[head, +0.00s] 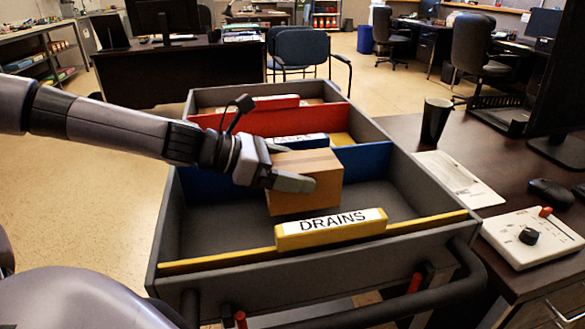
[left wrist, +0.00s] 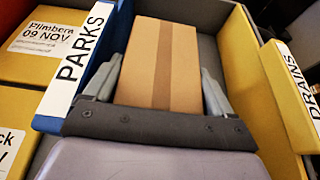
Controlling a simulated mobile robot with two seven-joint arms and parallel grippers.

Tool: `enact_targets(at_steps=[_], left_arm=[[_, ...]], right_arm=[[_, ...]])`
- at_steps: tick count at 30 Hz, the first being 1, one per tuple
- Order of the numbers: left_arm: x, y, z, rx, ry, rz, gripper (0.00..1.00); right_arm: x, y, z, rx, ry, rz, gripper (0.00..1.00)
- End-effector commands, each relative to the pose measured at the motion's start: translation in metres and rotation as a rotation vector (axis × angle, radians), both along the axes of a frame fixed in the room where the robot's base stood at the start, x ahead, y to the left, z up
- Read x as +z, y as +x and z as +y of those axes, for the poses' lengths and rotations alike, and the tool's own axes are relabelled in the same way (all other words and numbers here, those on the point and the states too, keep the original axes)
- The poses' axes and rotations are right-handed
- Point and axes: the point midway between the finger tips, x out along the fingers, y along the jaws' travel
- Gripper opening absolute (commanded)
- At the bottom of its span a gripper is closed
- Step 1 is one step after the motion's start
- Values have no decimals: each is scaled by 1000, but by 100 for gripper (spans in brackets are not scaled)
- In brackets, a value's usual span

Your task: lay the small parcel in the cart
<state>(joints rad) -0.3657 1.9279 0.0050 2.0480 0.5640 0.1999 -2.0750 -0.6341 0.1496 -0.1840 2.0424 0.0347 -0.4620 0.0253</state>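The small parcel (head: 318,170) is a brown cardboard box with a tape strip. It is inside the grey cart (head: 172,235), in the front compartment between the blue PARKS divider (head: 360,160) and the yellow DRAINS divider (head: 330,229). In the left wrist view the parcel (left wrist: 160,65) lies between the two fingers of my left gripper (left wrist: 162,90), which appear closed against its sides. In the head view my left gripper (head: 285,165) reaches in from the left. The parcel's underside is hidden, so I cannot tell whether it touches the cart floor. My right gripper is not in view.
Other boxes (left wrist: 28,105) lie in the compartment beyond the PARKS divider. A red divider (head: 255,118) crosses the cart farther back. A desk (head: 485,165) at right holds a black cup (head: 435,122), papers and a white control box (head: 530,238). Open floor (head: 90,170) is at left.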

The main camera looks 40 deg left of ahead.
Motion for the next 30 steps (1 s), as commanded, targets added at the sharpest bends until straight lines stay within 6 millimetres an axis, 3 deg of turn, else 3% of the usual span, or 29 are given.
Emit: enact_targets(at_steps=[14,30], left_arm=[[3,-3,3,3,1,-1,100],[20,-28,25,1,-1,-5,100]], right_arm=[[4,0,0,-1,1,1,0],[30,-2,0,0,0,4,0]])
